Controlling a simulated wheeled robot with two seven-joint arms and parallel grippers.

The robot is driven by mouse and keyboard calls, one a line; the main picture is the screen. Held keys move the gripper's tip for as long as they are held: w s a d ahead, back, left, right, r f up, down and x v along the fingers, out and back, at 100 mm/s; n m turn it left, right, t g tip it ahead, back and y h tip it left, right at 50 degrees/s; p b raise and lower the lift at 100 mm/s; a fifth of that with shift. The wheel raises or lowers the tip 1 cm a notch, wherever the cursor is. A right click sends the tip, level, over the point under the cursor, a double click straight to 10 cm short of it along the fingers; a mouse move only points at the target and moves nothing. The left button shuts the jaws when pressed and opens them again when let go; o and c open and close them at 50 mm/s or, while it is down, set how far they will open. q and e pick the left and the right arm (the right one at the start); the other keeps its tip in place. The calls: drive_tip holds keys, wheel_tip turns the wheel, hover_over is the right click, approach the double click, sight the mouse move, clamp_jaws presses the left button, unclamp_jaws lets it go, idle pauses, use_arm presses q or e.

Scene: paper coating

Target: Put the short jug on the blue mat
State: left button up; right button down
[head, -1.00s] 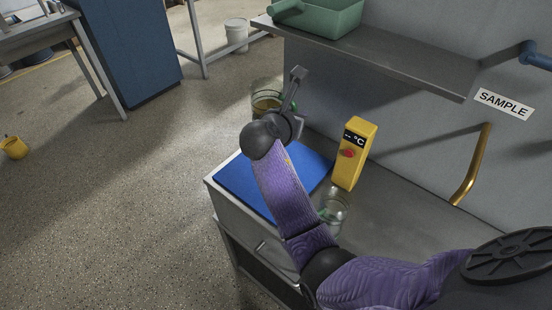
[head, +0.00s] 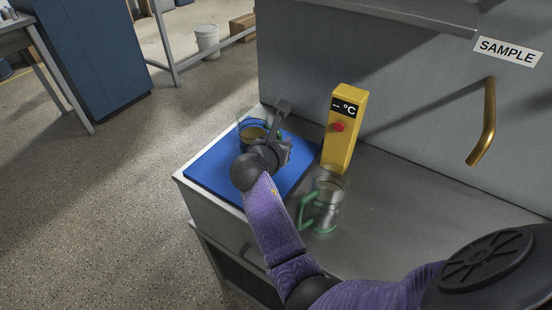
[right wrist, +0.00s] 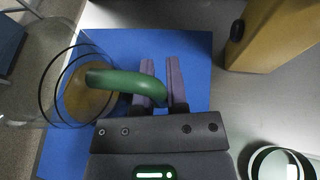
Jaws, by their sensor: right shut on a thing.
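The short jug (head: 252,131) is clear, with a green handle (right wrist: 125,83) and brown contents. My right gripper (head: 279,128) is shut on that handle, which passes between its fingers (right wrist: 165,88) in the right wrist view. The jug is at the back left part of the blue mat (head: 213,171). In the right wrist view it overlaps the mat's left edge and looks tilted. I cannot tell whether its base touches the mat. My left gripper is not in view.
A taller clear jug (head: 327,205) with a green handle stands on the bench right of the mat. A yellow temperature box (head: 342,135) stands behind it. A brass handle (head: 484,125) is on the grey wall. The bench is bare to the right.

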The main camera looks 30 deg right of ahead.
wheel_tip(320, 180, down, 3)
drive_tip(key=shift+r+b, duration=0.1)
drive_tip(key=shift+b, duration=0.5)
drive_tip(key=shift+r, duration=0.2)
drive_tip(key=shift+f, duration=0.1)
